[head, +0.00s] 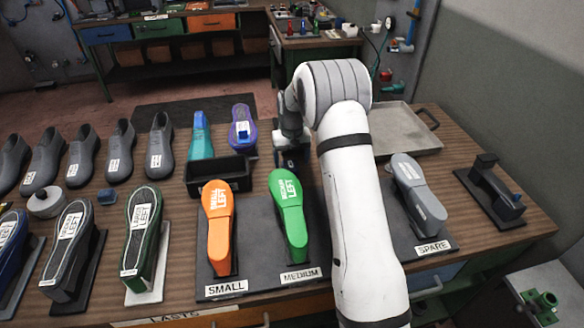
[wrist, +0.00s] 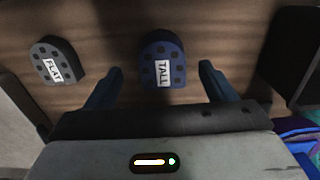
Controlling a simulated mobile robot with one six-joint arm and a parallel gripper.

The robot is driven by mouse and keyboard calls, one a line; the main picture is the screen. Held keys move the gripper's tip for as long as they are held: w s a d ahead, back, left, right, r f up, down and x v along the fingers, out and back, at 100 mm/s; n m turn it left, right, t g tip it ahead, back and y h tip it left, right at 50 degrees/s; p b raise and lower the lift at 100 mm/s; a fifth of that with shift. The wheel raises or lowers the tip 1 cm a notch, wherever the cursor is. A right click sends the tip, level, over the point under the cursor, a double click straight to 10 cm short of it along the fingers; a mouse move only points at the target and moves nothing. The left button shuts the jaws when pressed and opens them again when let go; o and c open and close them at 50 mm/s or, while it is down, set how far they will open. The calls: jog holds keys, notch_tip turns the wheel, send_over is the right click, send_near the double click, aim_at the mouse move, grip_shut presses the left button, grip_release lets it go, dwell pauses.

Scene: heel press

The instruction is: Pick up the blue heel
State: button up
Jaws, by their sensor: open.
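The blue heel (wrist: 155,52) is a small dark blue block with dark holes and a white label reading TALL. In the wrist view it lies on the wooden bench, between and just beyond the two fingertips of my gripper (wrist: 161,70). The fingers are open and apart, one on each side of it, and I see no contact. In the head view my gripper (head: 291,158) is low over the bench behind the green last, partly covered by my arm. I cannot make out the blue heel there.
A grey heel (wrist: 50,70) labelled FLAT lies left of the blue one in the wrist view. A black open box (head: 218,178), orange last (head: 218,215), green last (head: 290,215) and purple shoe form (head: 243,132) stand nearby. A metal tray (head: 405,133) is at the right.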

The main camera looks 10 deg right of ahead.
aim_at(291, 165)
notch_tip(291, 165, down, 3)
jog(key=shift+a+f+p, duration=0.1)
jog(key=shift+f+p, duration=0.1)
jog(key=shift+p, duration=0.15)
jog(key=shift+w, duration=0.1)
jog(key=c, duration=1.1)
jog(key=shift+r, duration=0.1)
jog(key=shift+c, duration=0.2)
